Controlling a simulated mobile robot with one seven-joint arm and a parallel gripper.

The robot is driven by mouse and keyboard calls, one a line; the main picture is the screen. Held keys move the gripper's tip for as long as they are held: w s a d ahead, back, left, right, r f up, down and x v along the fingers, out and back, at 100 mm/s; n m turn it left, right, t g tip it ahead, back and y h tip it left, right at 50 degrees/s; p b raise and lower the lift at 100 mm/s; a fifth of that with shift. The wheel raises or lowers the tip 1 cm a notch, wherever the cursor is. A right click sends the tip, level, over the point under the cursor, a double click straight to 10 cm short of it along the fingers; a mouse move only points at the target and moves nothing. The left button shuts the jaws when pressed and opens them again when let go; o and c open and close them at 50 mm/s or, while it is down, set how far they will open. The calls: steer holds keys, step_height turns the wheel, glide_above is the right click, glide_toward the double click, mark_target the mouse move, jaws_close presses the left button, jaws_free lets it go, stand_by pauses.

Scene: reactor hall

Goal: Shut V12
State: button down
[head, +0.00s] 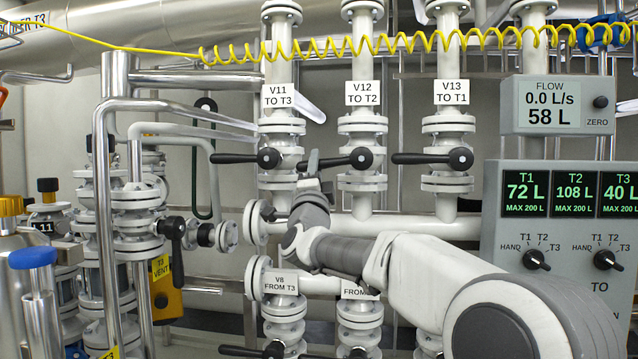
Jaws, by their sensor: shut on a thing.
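V12 is the middle valve, under a white label "V12 TO T2" (363,94), on a vertical pipe in the head view. Its black lever (338,161) runs from the round hub leftward, nearly level and crosswise to the pipe. My gripper (312,164) is shut on the lever near its left end. My arm comes up to it from the lower right. The fingertips are small and partly merge with the lever and the V11 pipe behind.
The V11 lever (235,158) and V13 lever (425,158) also point left, level. A flow display (556,104) reads 0.0 L/s and 58 L. The tank panel (520,225) shows T1 72, T2 108, T3 40 L. A yellow coiled hose (400,42) crosses above.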

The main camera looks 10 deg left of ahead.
steer(key=shift+s+r+m+h, duration=0.1)
steer(key=shift+r+m+h, duration=0.9)
steer(key=shift+m, duration=0.4)
steer(key=c, duration=0.7)
jaws_free()
steer(key=shift+f, duration=0.15)
steer(key=shift+s+f, duration=0.35)
steer(key=shift+f, duration=0.05)
steer(key=b+v, duration=0.1)
steer(key=v, duration=1.5)
steer(key=shift+s+a+f, duration=0.1)
steer(key=shift+a, duration=0.05)
steer(key=shift+n, duration=0.3)
